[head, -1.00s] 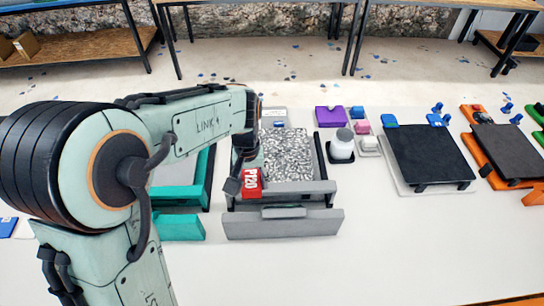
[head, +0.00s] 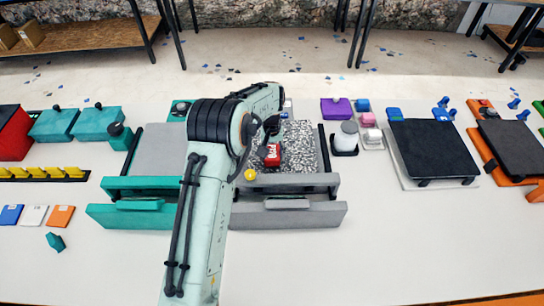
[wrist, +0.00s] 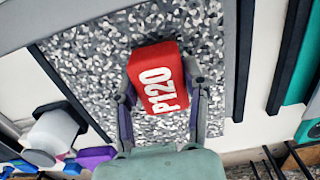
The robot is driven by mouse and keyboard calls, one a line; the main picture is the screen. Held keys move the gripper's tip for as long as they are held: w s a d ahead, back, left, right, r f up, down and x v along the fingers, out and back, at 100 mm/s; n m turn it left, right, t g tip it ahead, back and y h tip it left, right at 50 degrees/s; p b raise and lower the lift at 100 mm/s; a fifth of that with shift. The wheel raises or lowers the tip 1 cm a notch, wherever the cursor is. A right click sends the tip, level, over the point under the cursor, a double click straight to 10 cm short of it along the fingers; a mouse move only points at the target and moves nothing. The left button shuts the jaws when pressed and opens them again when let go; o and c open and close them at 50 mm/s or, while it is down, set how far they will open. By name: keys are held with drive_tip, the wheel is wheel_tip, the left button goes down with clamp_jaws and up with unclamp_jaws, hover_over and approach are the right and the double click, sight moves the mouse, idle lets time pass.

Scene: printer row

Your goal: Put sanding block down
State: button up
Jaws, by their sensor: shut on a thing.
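The sanding block (head: 272,158) is a red block marked P120 in white. My gripper (head: 269,143) is shut on it. In the wrist view the sanding block (wrist: 156,70) sits between the two fingers of my gripper (wrist: 161,88), its lettered face toward the camera. The block is over the speckled black-and-white plate (head: 300,140) of the grey printer (head: 290,215). That plate also fills much of the wrist view (wrist: 85,60). I cannot tell whether the block touches the plate. My arm hides the plate's left part.
A teal printer (head: 130,215) stands left of the grey one. Teal boxes and yellow pieces lie far left. The front table is largely clear.

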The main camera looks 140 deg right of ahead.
drive_tip(key=shift+f, duration=0.8)
drive_tip(key=shift+f, duration=0.1)
drive_tip(key=o, duration=1.1)
drive_tip(key=shift+o, duration=0.2)
